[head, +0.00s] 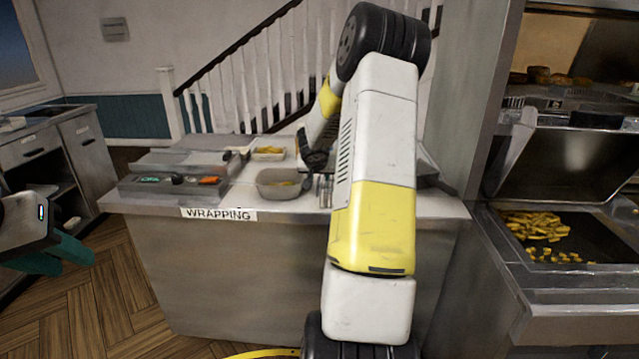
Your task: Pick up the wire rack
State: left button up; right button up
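I cannot make out the wire rack for certain. A dark, flat-edged object (432,178) on the right of the wrapping counter (290,211) is mostly hidden behind my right arm. My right arm rises through the middle of the head view and bends down over the counter. Its dark wrist end (314,158) is above the counter's middle, and its fingers are not clearly visible. My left gripper (76,265) is at the far left edge, well away from the counter, with its teal fingers apart and nothing seen between them.
On the counter are a grey topping tray (172,188), a beige tub (279,184), a small tub of yellow food (268,153) and metal cylinders (325,190). A fryer station with chips (540,226) stands at right. Wooden floor (120,310) is clear at lower left.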

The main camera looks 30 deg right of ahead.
grip_shut()
jog(key=shift+r, duration=0.1)
dwell(1.2)
